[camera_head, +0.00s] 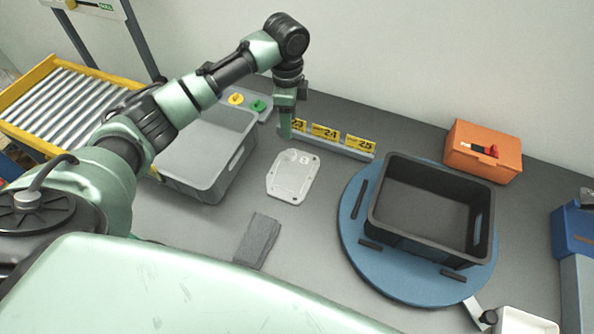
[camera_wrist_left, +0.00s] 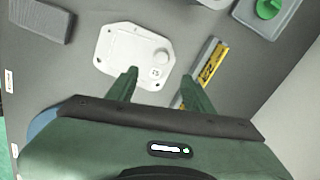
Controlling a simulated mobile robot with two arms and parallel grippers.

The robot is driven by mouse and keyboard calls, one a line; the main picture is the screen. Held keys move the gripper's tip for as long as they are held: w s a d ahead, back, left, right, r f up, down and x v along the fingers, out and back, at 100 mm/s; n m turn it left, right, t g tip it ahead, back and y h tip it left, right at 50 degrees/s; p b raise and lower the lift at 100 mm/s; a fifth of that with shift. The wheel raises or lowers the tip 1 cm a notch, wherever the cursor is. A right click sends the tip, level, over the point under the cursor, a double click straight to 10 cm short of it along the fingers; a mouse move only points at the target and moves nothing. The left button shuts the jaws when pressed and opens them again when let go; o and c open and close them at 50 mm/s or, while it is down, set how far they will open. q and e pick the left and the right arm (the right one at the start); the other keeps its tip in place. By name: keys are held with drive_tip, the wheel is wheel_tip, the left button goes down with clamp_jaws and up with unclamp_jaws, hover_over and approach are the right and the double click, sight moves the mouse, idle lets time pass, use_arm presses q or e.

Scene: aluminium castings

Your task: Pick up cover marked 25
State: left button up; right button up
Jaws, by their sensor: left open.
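The cover (camera_head: 293,176) is a flat, light-grey casting with cut corners, lying on the grey table in the head view. In the left wrist view the cover (camera_wrist_left: 125,45) shows a round raised boss and a small marking that is too small to read surely. My left gripper (camera_head: 286,132) points down above the table, just behind the cover in the head view. In the wrist view its two fingers (camera_wrist_left: 160,76) are open and empty, and the tips overlap the cover's near edge. My right gripper is not in view.
A rail with yellow labels 23, 24 and 25 (camera_head: 340,143) stands behind the cover. A grey bin (camera_head: 205,150) is left, a dark block (camera_head: 257,240) in front. A black crate (camera_head: 440,245) sits on a blue round mat (camera_head: 385,285) at right, with an orange box (camera_head: 485,155) behind.

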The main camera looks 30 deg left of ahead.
use_arm(q)
drive_tip(key=b, duration=0.4)
hover_over(291, 152)
drive_tip(key=f, duration=0.5)
drive_tip(key=shift+s, duration=0.2)
drive_tip(key=shift+f, duration=0.25)
wheel_tip(291, 152, down, 2)
drive_tip(key=shift+f+p, duration=0.1)
drive_tip(key=shift+p, duration=0.2)
wheel_tip(291, 152, down, 5)
drive_tip(key=shift+w+r+p, duration=0.15)
drive_tip(key=shift+r+p, duration=0.05)
drive_tip(key=shift+p, duration=0.6)
drive_tip(key=shift+f, duration=0.35)
drive_tip(key=shift+r, duration=0.1)
clamp_jaws()
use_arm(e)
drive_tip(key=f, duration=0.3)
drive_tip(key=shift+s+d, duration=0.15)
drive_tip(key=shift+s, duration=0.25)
